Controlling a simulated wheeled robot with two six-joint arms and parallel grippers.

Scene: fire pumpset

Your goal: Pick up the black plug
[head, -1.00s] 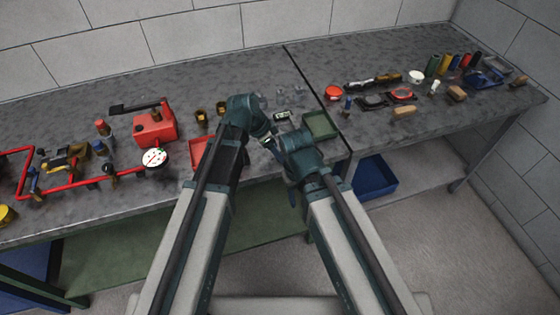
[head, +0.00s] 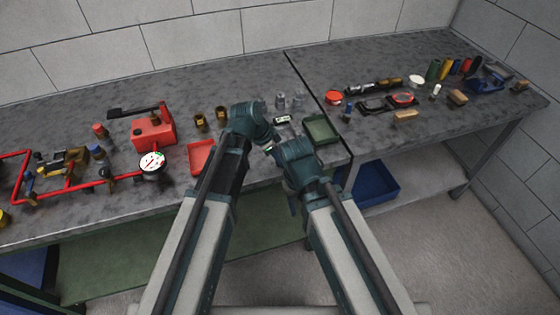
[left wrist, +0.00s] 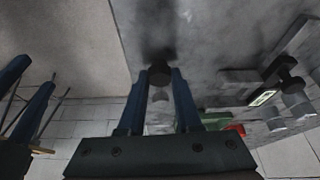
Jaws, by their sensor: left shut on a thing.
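The black plug (left wrist: 159,73) is a short dark cylinder. It sits between my left gripper's (left wrist: 160,82) fingertips in the left wrist view, over the grey tabletop. The left gripper is shut on it. A dark shadow lies just beyond it; I cannot tell whether the plug touches the table. In the head view my left gripper (head: 268,148) is near the front edge of the table, and the plug is hidden by my arms. My right gripper's two blue fingers (left wrist: 38,78) show apart and empty at the left of the left wrist view.
A red tray (head: 201,157) and a green tray (head: 321,130) flank my arms. A small device with a display (head: 282,119) and metal cylinders stand behind. A blue bin (head: 376,183) is below the right table.

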